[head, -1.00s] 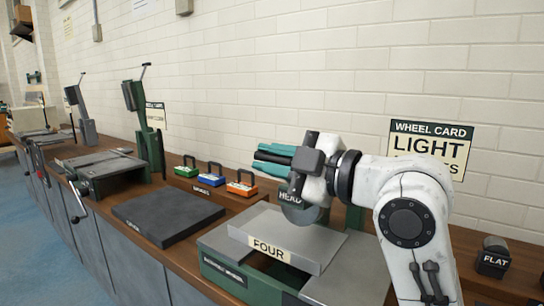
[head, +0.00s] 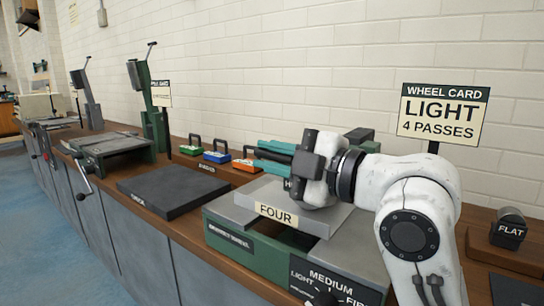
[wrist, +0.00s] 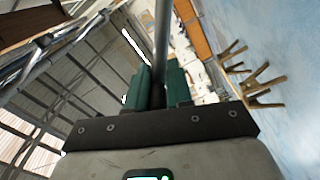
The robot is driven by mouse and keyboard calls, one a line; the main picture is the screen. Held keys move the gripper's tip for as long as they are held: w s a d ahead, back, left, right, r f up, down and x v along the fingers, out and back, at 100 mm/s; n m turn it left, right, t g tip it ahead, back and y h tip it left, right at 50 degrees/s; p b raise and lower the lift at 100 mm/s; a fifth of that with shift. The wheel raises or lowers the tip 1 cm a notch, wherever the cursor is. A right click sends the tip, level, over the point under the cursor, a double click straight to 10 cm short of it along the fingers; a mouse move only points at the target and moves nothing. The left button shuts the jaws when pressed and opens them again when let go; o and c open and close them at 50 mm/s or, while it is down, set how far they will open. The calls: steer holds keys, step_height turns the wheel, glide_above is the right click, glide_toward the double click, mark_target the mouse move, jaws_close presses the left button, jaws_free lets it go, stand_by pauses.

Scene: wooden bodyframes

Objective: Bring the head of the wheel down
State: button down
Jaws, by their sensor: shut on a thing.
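The grinding machine (head: 228,236) has a green base with a grey table on top, and a plate reading FOUR (head: 277,214) at its front. The wheel's head (head: 287,184) is mostly hidden behind my gripper; only a bit of its label shows, and the wheel itself is hidden. My gripper (head: 268,153) is low over the grey table, with its teal fingers pointing left. In the wrist view, my gripper (wrist: 159,90) is shut on a grey rod (wrist: 161,45), which runs up between the fingers. What the rod joins is not visible.
The wheel card (head: 442,115) reads LIGHT, 4 PASSES. A dial panel (head: 330,285) reads LIGHT, MEDIUM, FIRM. A block marked FLAT (head: 508,231) is at right. Left are small coloured boxes (head: 216,156), a dark slab (head: 170,192) and lever machines (head: 152,110).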

steer(key=c, duration=1.3)
jaws_free()
steer(key=shift+w+d+f, duration=0.1)
steer(key=shift+d+f, duration=0.1)
steer(key=shift+f, duration=0.25)
steer(key=shift+o, duration=1)
steer(key=shift+r, duration=0.15)
steer(key=p+v, duration=0.1)
steer(key=v, duration=0.9)
steer(key=shift+s+d, duration=0.25)
steer(key=shift+s, duration=0.05)
steer(key=shift+s, duration=0.1)
